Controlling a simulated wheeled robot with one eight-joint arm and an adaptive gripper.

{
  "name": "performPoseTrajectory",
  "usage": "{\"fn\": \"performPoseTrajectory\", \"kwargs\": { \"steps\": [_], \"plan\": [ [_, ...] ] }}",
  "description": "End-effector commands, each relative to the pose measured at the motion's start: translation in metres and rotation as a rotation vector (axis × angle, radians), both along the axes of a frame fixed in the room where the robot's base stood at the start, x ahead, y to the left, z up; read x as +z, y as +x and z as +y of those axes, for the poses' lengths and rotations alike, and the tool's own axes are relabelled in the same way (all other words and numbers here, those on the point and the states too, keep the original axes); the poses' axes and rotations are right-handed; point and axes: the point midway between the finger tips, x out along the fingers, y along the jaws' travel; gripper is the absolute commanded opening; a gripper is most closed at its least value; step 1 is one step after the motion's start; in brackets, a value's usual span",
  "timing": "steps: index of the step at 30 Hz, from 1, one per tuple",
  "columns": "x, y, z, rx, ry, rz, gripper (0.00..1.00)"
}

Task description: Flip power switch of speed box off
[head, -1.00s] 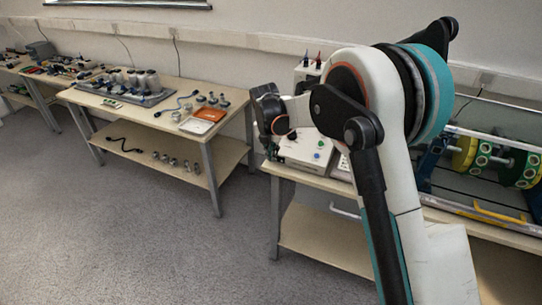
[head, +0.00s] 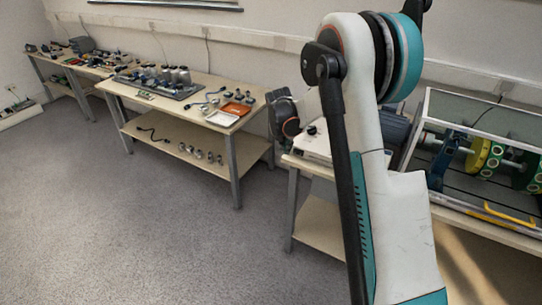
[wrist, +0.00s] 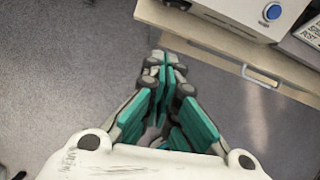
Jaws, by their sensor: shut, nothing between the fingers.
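A white box with a black knob (head: 312,140) stands on the right-hand table in the head view, largely hidden behind my arm. In the wrist view, a white box with a round blue button (wrist: 272,12) is cut off by the top edge. I cannot tell whether it is the speed box, and no power switch can be made out. My gripper (wrist: 168,62) is shut and empty in the wrist view. It is over the floor, in front of the table edge and apart from the box. In the head view my arm hides the fingers.
The right-hand table's edge (wrist: 215,42) and a pale handle (wrist: 262,77) below it lie right of my gripper. A glass-sided rig with yellow and green discs (head: 480,155) stands farther right. A table with cylinders and an orange tray (head: 237,108) is left. Grey carpet is free between.

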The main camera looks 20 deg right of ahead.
Motion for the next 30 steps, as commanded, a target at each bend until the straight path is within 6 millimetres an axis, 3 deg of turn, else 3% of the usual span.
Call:
{"fn": "performPoseTrajectory", "kwargs": {
  "steps": [14, 30],
  "plan": [
    [-0.008, 0.002, -0.003, -0.001, -0.001, 0.000, 0.00],
    [-0.100, 0.027, -0.029, -0.001, 0.000, -0.001, 0.00]
  ]
}}
